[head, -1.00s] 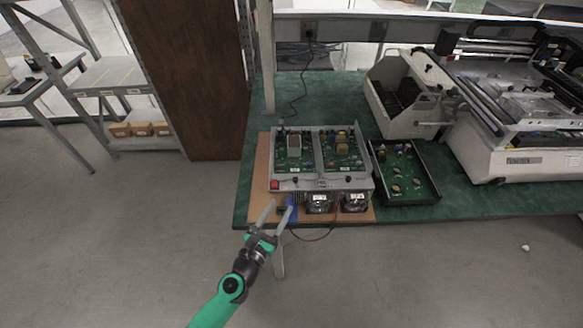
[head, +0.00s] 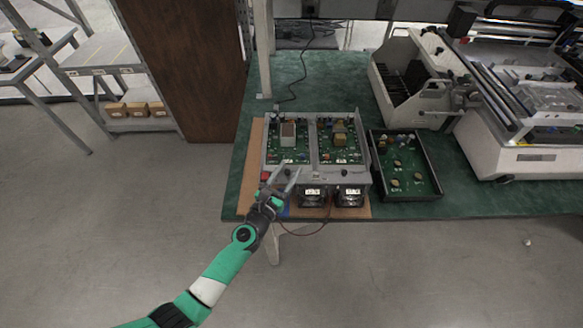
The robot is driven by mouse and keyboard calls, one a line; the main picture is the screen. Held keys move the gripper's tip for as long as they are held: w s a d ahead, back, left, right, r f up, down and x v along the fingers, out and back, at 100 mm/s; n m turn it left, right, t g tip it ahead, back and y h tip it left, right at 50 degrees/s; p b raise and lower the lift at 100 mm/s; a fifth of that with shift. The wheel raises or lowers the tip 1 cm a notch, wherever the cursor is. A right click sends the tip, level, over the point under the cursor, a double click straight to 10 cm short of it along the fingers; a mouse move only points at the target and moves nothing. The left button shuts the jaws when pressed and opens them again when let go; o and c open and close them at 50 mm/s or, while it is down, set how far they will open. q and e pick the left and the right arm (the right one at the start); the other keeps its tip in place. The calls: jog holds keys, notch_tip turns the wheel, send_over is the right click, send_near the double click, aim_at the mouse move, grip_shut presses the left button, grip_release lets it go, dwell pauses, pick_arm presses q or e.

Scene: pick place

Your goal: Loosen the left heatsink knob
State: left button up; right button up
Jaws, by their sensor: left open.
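The electronics unit is a grey metal chassis (head: 316,150) with two green circuit boards, lying on a brown board (head: 253,160) on the green table. Its front panel has a red switch (head: 265,176) at the left and a small dark knob (head: 316,174) near the middle. Two black fans (head: 312,197) sit below the panel. The left heatsink knob cannot be made out clearly; my gripper covers that part. My left gripper (head: 282,171) is open at the left front of the chassis, its two grey fingers apart over the front panel. Contact cannot be told. My right gripper is out of view.
A black tray (head: 374,190) with a green board stands right of the chassis. A large white machine (head: 475,155) fills the table's right side. A cable hangs below the table's front edge. The green table top (head: 340,75) behind the chassis is mostly free.

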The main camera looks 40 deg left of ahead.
pick_arm(q)
jog(key=shift+s, duration=0.2)
jog(key=shift+c, duration=0.6)
grip_shut()
